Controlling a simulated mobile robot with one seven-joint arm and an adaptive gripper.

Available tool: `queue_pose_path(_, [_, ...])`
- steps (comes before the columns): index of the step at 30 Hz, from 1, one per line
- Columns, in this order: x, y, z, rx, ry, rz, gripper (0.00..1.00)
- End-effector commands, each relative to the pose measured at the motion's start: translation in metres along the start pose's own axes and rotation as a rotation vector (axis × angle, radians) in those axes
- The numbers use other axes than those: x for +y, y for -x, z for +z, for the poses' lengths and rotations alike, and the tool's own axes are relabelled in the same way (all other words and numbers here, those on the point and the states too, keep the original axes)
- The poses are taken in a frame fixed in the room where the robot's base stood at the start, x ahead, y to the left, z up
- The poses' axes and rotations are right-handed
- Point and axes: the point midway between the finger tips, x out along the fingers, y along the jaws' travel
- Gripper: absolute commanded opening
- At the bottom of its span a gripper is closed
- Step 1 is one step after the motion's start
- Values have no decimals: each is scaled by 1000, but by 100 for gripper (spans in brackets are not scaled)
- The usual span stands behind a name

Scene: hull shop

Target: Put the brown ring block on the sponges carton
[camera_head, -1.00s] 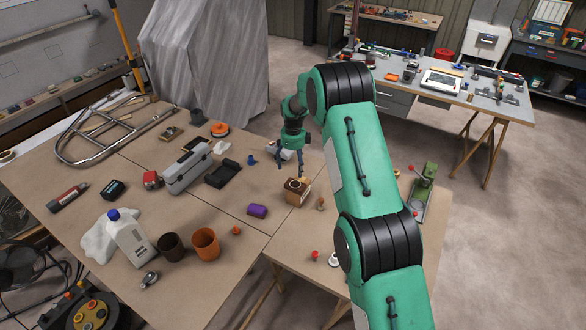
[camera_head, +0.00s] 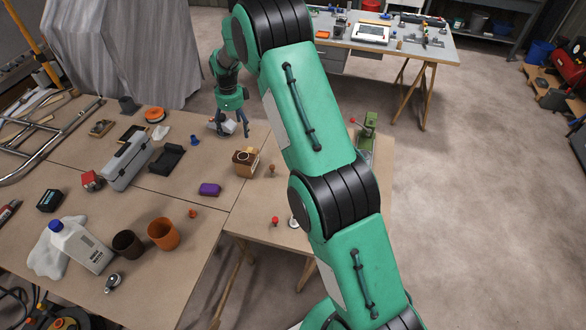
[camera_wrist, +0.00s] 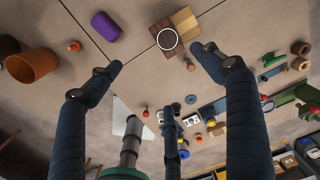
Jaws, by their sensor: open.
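The sponges carton (camera_head: 245,170) is a small tan box on the bench, right of the purple block in the head view. Its tan top (camera_wrist: 186,19) shows in the wrist view. The brown ring block (camera_wrist: 163,29), dark brown with a pale-rimmed round mark, overlaps the carton there. In the head view the block (camera_head: 239,157) appears to rest on the carton's top, toward its left side; the exact contact is hard to see. My gripper (camera_head: 233,134) is open and empty, above and beyond the carton. In the wrist view its spread fingers (camera_wrist: 156,58) are clear of both.
A purple block (camera_head: 209,189), an orange cup (camera_head: 163,234) and a dark cup (camera_head: 127,244) stand nearer. A small wooden peg (camera_head: 272,170) is just right of the carton. A grey toolbox (camera_head: 128,160) lies left. A green machine (camera_head: 367,135) stands at the bench's right edge.

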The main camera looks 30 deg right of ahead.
Motion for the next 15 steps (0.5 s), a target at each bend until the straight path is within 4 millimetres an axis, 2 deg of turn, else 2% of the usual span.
queue_pose_path(1, [5, 20, -2, -6, 36, -10, 80])
queue_pose_path(3, [12, 42, -6, -12, 95, -21, 80])
queue_pose_path(15, [69, 162, -35, -33, 440, -90, 80])
